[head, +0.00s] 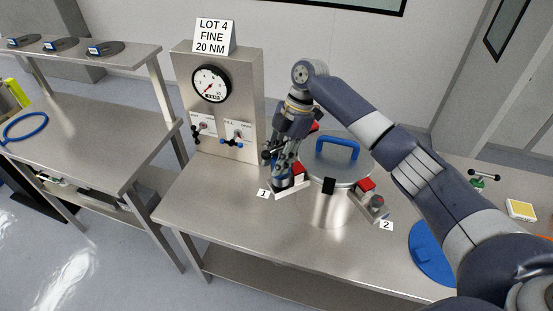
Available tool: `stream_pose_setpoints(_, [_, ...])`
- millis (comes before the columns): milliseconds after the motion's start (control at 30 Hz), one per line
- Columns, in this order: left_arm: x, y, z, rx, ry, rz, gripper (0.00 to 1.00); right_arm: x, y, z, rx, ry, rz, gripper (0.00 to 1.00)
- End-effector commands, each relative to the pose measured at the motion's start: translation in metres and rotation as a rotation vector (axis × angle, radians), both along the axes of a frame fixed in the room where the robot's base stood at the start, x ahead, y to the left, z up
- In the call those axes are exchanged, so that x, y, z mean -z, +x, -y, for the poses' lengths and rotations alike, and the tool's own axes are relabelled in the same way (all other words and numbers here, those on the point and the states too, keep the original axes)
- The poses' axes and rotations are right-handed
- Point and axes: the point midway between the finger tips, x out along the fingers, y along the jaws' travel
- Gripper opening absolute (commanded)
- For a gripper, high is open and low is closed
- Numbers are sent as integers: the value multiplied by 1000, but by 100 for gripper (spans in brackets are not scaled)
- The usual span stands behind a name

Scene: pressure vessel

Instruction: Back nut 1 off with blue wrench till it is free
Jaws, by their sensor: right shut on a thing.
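The steel pressure vessel (328,205) stands on the bench with a blue handle (338,145) on its lid. My right gripper (281,172) points down at the vessel's left side, by the white label 1 (263,194). It is shut on a small blue piece (281,184), which looks like the blue wrench, mostly covered by the fingers. Nut 1 is hidden behind the gripper and this piece. A red block (299,169) shows just right of the fingers. A second red block (366,185) and a grey nut (376,202) sit by label 2 (386,225). My left gripper is not in view.
A gauge panel (217,120) with a dial, small valves and a "LOT 4 FINE 20 NM" sign stands behind left. A blue disc (432,255) lies at the right, partly behind my arm. The bench front left (215,215) is clear.

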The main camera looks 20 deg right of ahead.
Motion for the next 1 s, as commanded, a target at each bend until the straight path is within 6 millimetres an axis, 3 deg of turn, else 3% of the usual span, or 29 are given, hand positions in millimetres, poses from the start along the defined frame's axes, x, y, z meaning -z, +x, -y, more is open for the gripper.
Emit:
stream_pose_setpoints(200, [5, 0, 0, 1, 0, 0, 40, -1, 0, 0, -132, 2, 6, 0])
stream_pose_setpoints(1000, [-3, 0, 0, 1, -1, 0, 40, -40, 0, 0, -123, 2, 5, 0])
